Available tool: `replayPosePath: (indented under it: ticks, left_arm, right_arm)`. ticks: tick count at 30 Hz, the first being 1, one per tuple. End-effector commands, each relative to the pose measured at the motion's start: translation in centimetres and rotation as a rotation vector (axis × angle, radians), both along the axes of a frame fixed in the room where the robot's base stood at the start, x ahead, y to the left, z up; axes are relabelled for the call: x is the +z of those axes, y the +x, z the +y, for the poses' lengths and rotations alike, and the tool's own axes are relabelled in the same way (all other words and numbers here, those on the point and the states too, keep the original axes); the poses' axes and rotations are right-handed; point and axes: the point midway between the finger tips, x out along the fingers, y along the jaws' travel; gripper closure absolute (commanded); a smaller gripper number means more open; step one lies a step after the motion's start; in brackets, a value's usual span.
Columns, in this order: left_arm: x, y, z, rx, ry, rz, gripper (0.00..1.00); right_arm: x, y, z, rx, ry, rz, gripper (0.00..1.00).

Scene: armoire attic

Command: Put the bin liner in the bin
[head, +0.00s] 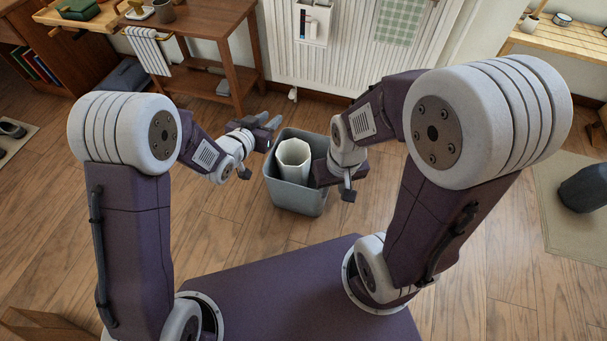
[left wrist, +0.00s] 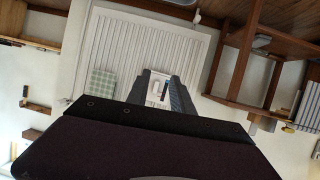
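The bin liner is a white, many-sided open tube (head: 293,160) standing upright inside the grey bin (head: 297,199). Its top shows at about the height of the bin's rim or a little above. The bin stands on the wood floor in front of me. My left gripper (head: 268,121) is just left of the bin's far side, pointing away, with nothing in it. In the left wrist view its two dark fingers (left wrist: 163,92) are apart. My right gripper (head: 322,173) is over the bin's right side, close beside the liner. Its fingertips are hidden, so I cannot tell whether it touches the liner.
A white radiator (head: 340,62) with a hanging holder (head: 313,25) and a checked cloth (head: 399,20) is behind the bin. A wooden table (head: 205,25) stands at the back left. A dark object (head: 585,188) is on a mat at right. Floor around the bin is clear.

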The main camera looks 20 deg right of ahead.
Motion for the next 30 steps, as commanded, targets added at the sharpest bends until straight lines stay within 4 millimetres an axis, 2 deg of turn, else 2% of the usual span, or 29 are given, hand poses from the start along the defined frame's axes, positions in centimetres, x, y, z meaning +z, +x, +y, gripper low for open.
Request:
replayPosePath:
  ticks: [1, 2, 4, 9, 27, 29, 30]
  left_arm:
    - [1.1, -0.8, 0.7, 0.001, 0.001, 0.003, 0.72]
    - [1.2, -1.2, 1.0, 0.002, 0.000, 0.003, 0.72]
    - [1.1, -1.9, 1.7, 0.001, -0.001, -0.002, 0.72]
    - [1.5, -2.8, 2.3, 0.000, 0.000, -0.001, 0.72]
    - [1.6, -2.8, 2.3, 0.000, -0.001, -0.001, 0.72]
    - [2.3, -2.5, 2.8, 0.010, -0.001, -0.003, 0.72]
    - [3.5, -2.1, 3.3, 0.024, -0.005, -0.013, 0.72]
  right_arm:
    - [1.3, 0.0, 0.0, 0.000, 0.000, 0.000, 0.66]
    - [1.6, 0.0, 0.0, 0.000, 0.000, 0.000, 0.66]
    - [0.9, 0.0, 0.0, 0.000, 0.000, -0.001, 0.66]
    - [0.8, 0.0, 0.0, 0.000, 0.000, 0.000, 0.66]
    - [0.8, 0.0, 0.0, 0.000, 0.000, 0.000, 0.66]
    - [1.5, 0.0, 0.0, 0.000, 0.000, 0.000, 0.66]
    - [2.2, 0.0, 0.0, 0.000, 0.000, 0.000, 0.66]
